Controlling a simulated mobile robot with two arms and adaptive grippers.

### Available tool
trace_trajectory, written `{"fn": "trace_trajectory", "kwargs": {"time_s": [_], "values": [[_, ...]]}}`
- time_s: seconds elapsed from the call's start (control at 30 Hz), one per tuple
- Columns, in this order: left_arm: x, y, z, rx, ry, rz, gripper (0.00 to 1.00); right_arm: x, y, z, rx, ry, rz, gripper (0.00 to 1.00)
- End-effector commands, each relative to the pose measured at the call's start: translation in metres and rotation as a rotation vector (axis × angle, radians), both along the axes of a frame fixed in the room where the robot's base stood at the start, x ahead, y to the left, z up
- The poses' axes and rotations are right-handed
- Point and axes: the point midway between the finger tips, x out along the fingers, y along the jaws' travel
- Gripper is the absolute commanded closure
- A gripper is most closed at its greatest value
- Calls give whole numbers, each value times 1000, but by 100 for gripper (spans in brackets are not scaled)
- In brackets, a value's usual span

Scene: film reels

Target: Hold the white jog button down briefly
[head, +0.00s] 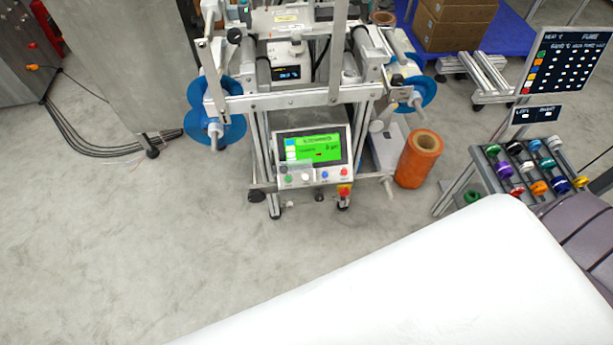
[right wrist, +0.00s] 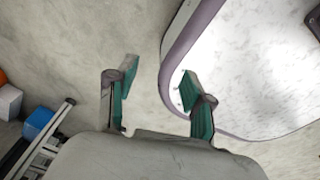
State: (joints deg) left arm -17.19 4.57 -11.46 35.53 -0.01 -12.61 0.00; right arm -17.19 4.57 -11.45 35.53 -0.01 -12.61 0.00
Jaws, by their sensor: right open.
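The control panel (head: 313,157) with a bright green screen is on the front of the machine in the head view. A row of small buttons runs below the screen. The white jog button (head: 305,177) seems to be the pale one in this row, left of a blue button; it is very small here. My right gripper (right wrist: 158,80) is open and empty in the right wrist view, with its two green-padded fingers apart over bare floor. It does not show near the panel. My left gripper is in neither view.
A red knob (head: 344,190) sits at the panel's lower right. Blue reels (head: 222,128) flank the machine. An orange roll (head: 419,158) stands to its right. A rack of coloured spools (head: 535,170) is farther right. The floor in front of the panel is clear.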

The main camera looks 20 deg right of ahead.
Motion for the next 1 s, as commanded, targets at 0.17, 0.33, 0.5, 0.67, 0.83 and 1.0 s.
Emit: {"fn": "trace_trajectory", "kwargs": {"time_s": [0.17,0.33,0.5,0.67,0.83,1.0], "values": [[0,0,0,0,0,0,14,0,0,0,0,0,0,72],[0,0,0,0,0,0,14,0,0,0,0,0,0,100],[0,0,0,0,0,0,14,0,0,0,0,0,0,100],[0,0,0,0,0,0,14,0,0,0,0,0,0,100],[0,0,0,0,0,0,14,0,0,0,0,0,0,100],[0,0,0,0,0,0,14,0,0,0,0,0,0,100]]}}
